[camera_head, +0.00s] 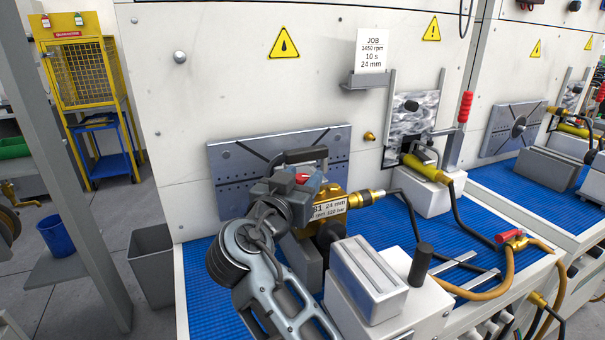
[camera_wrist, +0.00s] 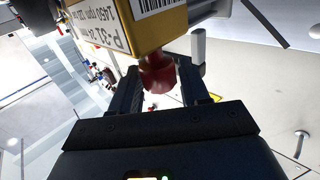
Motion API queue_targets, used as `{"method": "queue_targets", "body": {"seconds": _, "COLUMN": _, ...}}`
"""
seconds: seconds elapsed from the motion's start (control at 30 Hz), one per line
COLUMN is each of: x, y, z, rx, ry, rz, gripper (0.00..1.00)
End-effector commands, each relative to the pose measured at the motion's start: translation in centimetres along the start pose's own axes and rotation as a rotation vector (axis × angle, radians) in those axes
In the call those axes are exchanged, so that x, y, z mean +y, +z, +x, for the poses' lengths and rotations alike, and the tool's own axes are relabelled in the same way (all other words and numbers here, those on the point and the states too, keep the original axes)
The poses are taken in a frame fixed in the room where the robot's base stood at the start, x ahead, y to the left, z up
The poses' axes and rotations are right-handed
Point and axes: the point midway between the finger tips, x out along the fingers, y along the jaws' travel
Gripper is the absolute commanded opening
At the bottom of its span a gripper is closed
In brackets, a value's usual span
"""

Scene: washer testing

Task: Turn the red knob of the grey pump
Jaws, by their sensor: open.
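The red knob (camera_wrist: 160,76) sticks out from a yellow block (camera_wrist: 118,22) with a printed label in the wrist view. My gripper (camera_wrist: 158,70) is open, with one dark finger on each side of the knob. A gap shows beside the knob on at least one side; I cannot tell whether either finger touches it. In the head view a small red part (camera_head: 302,178) shows between my gripper (camera_head: 290,192) and the yellow block (camera_head: 335,204) of the pump. My arm hides much of the pump's body there.
A grey slotted plate (camera_head: 230,170) stands on the wall behind the pump. A brass hose fitting (camera_head: 366,198) joins the yellow block at right. A light grey box (camera_head: 368,280) stands close in front. A red-handled valve (camera_head: 512,236) and hose lie at right on blue matting (camera_head: 445,235).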

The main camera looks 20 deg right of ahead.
Motion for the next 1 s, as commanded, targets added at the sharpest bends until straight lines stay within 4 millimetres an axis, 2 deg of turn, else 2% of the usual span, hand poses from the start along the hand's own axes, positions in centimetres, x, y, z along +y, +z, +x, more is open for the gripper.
{"method": "queue_targets", "body": {"seconds": 0.33, "x": 0.01, "y": 0.00, "z": 0.57, "rx": 0.001, "ry": -0.001, "rz": 0.001, "gripper": 0.46}}
{"method": "queue_targets", "body": {"seconds": 0.73, "x": 0.02, "y": 0.02, "z": 0.53, "rx": 0.000, "ry": 0.000, "rz": 0.000, "gripper": 0.09}}
{"method": "queue_targets", "body": {"seconds": 1.0, "x": -0.07, "y": 0.32, "z": 0.48, "rx": 0.001, "ry": 0.030, "rz": 0.001, "gripper": 0.09}}
